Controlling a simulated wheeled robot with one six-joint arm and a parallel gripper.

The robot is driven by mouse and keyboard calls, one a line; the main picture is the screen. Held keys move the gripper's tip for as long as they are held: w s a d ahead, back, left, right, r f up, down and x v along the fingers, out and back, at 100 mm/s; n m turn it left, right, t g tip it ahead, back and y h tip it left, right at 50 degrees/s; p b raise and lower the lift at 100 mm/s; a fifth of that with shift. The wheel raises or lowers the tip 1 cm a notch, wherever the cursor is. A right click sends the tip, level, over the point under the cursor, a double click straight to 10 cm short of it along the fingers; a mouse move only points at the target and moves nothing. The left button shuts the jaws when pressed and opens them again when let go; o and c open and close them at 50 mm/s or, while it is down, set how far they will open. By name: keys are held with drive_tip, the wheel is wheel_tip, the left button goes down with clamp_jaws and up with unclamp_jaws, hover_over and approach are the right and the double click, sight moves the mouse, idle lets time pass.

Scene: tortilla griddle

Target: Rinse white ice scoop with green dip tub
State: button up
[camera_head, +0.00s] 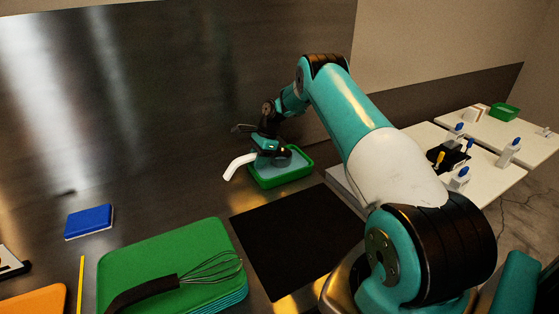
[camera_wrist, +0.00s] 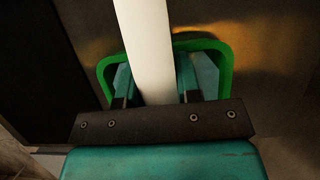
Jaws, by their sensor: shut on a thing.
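The green dip tub (camera_head: 296,177) stands on the dark metal counter, with pale bluish contents inside its rim. My gripper (camera_head: 268,152) is over the tub, pointing down. It is shut on the white ice scoop (camera_head: 236,166), whose curved white part sticks out to the left past the tub's edge. In the wrist view the white scoop (camera_wrist: 146,40) runs between the two fingers (camera_wrist: 157,82), with the green tub rim (camera_wrist: 226,62) around and below them. The rest of the scoop is hidden by my gripper, and I cannot tell whether it touches the contents.
A black mat (camera_head: 300,235) lies in front of the tub. Green stacked trays (camera_head: 195,240) with a whisk (camera_head: 205,270) and a blue block (camera_head: 89,221) are at the left. White tables (camera_head: 500,180) with bottles stand at the right. The counter left of the tub is clear.

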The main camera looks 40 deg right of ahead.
drive_tip(key=shift+r+p, duration=1.65)
drive_tip(key=shift+r, duration=0.65)
drive_tip(key=shift+f, duration=0.1)
